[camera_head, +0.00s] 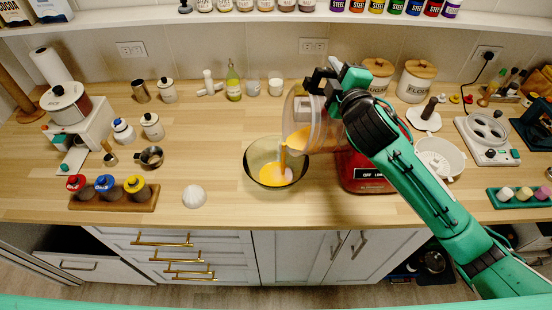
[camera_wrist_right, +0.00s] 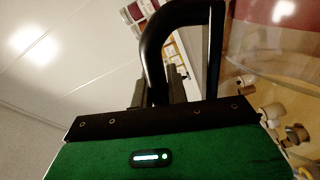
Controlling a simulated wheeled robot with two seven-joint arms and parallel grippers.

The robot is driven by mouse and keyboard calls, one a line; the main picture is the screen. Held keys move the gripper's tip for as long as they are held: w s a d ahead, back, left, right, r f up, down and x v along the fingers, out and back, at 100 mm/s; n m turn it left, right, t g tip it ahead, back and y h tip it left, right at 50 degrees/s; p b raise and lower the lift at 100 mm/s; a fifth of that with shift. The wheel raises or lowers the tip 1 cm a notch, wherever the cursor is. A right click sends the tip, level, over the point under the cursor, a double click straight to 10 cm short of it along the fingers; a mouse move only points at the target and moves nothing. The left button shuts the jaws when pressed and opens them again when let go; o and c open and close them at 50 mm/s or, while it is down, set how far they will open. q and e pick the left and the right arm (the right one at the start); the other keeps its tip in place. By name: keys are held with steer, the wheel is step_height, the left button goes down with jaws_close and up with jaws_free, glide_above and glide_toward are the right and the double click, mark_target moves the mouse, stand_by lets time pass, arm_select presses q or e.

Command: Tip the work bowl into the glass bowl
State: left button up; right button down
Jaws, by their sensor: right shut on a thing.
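The glass bowl (camera_head: 262,182) stands upright on the wooden counter in the head view, with orange and whitish contents in it. The clear work bowl (camera_head: 309,140) is tilted above its right rim, and an orange stream (camera_head: 282,158) falls from it into the glass bowl. My right gripper (camera_head: 318,84) is shut on the work bowl's handle, at the top. In the right wrist view the black handle (camera_wrist_right: 152,55) rises from between the fingers, and part of the clear bowl wall (camera_wrist_right: 270,50) shows at the right. My left gripper is not in view.
A red appliance base (camera_head: 366,172) stands right of the glass bowl, partly behind my right arm. A white shell-like object (camera_head: 194,196) and a wooden holder with coloured-top jars (camera_head: 113,196) are at the left. The counter between them is mostly free.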

mark_target(320, 79)
steer(key=shift+s+a+f, duration=0.15)
steer(key=shift+a+f, duration=0.05)
steer(key=shift+a, duration=0.25)
stand_by(0.3)
steer(key=shift+a+f+n, duration=0.25)
steer(key=shift+a+n, duration=0.05)
steer(key=shift+a, duration=0.05)
steer(key=shift+s+a+f+n, duration=0.2)
steer(key=shift+a+f+n, duration=0.15)
steer(key=shift+a, duration=0.3)
stand_by(0.3)
